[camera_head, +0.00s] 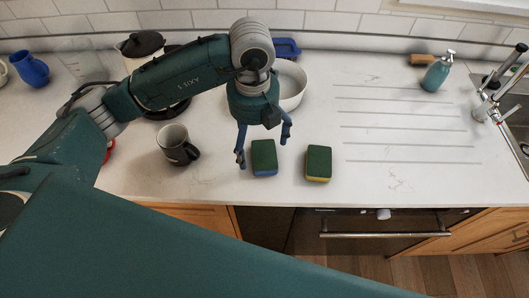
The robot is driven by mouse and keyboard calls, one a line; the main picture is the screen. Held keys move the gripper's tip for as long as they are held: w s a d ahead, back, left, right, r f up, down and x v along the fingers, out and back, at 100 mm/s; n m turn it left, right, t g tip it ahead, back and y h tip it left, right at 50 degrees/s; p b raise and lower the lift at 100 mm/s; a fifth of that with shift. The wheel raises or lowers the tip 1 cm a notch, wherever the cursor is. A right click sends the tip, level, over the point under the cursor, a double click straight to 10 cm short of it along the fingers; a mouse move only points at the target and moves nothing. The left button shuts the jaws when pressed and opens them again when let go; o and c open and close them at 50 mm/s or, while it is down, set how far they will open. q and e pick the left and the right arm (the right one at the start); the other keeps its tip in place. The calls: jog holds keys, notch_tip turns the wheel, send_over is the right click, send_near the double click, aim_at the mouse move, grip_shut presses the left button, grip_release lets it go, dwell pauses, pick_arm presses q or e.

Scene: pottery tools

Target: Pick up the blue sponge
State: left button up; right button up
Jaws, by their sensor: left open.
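The blue sponge (264,158) has a dark green top and a blue lower layer. It lies flat on the pale worktop near the front edge. My left gripper (262,152) is open, pointing down at the blue sponge, with one finger to its left and the other at its upper right. I cannot tell how high the fingertips are above the worktop. A second sponge (318,163), with a green top and a yellow lower layer, lies a little to the right. My right gripper is not in view.
A dark grey mug (177,145) stands left of the gripper. A white bowl (291,85) and a blue item (286,47) are partly hidden behind my arm. A blue jug (31,69) stands far left, a teal soap bottle (438,72) far right. The ribbed drainer area is clear.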

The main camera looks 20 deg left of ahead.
aim_at(259, 154)
pick_arm(q)
jog(key=shift+f, duration=0.25)
jog(key=shift+w+f+p, duration=0.1)
jog(key=shift+f+p, duration=0.25)
jog(key=shift+p, duration=0.05)
jog(key=f, duration=0.1)
jog(key=f+p, duration=0.1)
jog(key=f, duration=0.1)
jog(key=shift+w+d+f+p, duration=0.25)
jog(key=shift+d+f+p, duration=0.05)
jog(key=shift+f+p, duration=0.1)
jog(key=shift+f, duration=0.45)
jog(key=shift+c, duration=0.2)
jog(key=c, duration=0.7)
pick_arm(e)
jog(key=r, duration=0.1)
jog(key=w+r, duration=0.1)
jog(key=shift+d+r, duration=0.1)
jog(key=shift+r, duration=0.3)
pick_arm(q)
jog(key=shift+c, duration=0.2)
